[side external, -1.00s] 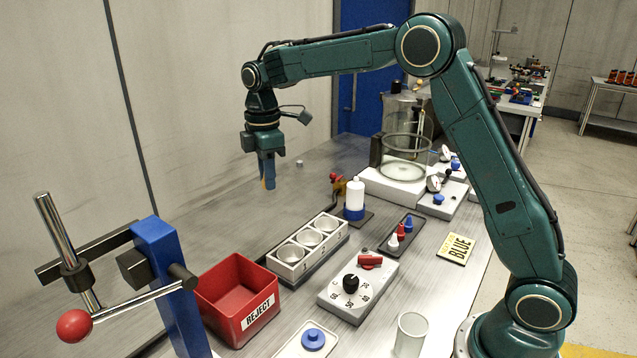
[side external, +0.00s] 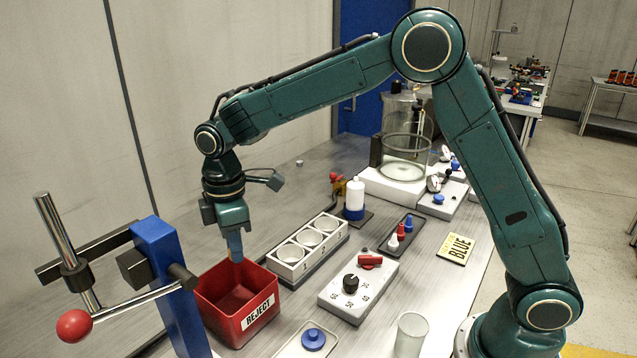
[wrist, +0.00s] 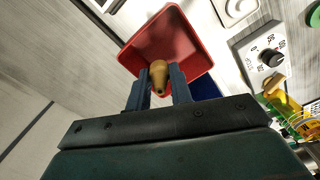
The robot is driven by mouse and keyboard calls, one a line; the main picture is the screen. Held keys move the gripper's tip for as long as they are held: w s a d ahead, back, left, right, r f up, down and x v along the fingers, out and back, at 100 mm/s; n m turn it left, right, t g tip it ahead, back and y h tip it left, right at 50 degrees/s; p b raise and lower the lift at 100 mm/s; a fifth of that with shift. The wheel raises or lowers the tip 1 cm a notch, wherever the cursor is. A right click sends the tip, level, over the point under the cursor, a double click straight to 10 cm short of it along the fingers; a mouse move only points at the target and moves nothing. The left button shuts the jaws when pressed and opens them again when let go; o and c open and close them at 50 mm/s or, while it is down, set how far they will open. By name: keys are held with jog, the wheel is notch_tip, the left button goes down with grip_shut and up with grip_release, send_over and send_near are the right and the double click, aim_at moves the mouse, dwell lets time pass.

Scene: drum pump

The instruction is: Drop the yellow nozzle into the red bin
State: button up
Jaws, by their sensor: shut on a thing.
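My gripper (wrist: 160,88) is shut on the yellow nozzle (wrist: 158,73), which sits between the two blue-grey fingers in the wrist view. In the side external view my gripper (side external: 236,254) points down over the back part of the red bin, and only a sliver of the nozzle shows at the fingertips. The red bin (side external: 262,310) is an open box with a REJECT label on its front. In the wrist view the red bin (wrist: 190,38) lies beyond the nozzle. Its visible floor looks empty.
A blue post press (side external: 168,275) with a red-knobbed lever stands left of the bin. A white tray with three round cups (side external: 290,253) is just right of it. A dial box (side external: 345,300) and a white plate with a blue knob (side external: 313,338) are farther right and in front.

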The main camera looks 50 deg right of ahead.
jog(key=shift+f, duration=2.9)
jog(key=o, duration=1)
jog(key=shift+r, duration=0.1)
notch_tip(320, 180, up, 14)
jog(key=shift+f, duration=0.15)
